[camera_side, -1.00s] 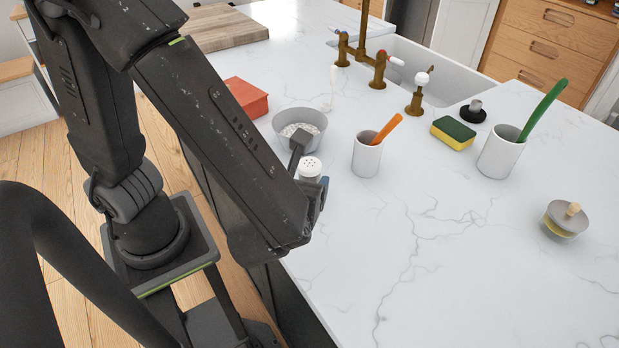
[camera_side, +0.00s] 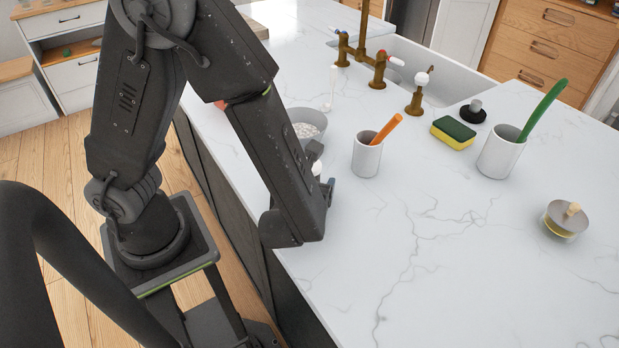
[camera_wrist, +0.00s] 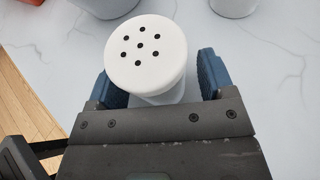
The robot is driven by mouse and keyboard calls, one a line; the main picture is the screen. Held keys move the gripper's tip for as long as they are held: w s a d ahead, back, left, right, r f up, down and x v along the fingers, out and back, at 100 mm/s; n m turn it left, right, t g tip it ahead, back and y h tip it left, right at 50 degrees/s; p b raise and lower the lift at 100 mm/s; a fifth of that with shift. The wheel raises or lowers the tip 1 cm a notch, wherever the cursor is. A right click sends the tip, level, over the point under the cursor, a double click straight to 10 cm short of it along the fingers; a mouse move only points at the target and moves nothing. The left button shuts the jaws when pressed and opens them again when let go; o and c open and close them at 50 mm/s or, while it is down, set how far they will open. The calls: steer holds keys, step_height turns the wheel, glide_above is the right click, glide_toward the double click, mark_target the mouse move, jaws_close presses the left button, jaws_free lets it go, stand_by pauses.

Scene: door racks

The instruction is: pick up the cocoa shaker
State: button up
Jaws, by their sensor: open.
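The cocoa shaker (camera_wrist: 147,58) is white with a round top pierced by several dark holes. In the wrist view it stands between the two blue fingers of my gripper (camera_wrist: 160,82), with a gap on each side that looks wider on the right. My gripper is open around it. In the side view only a small white piece of the shaker (camera_side: 317,168) shows; my arm hides the rest. My gripper (camera_side: 328,182) is low over the counter there, with one blue finger visible.
A grey bowl with white contents (camera_side: 307,122) is just behind the shaker. A white cup with an orange handle (camera_side: 367,158) stands to the right. The front counter is clear.

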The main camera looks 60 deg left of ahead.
steer(key=shift+c, duration=0.2)
steer(key=c, duration=1)
steer(key=shift+r, duration=0.1)
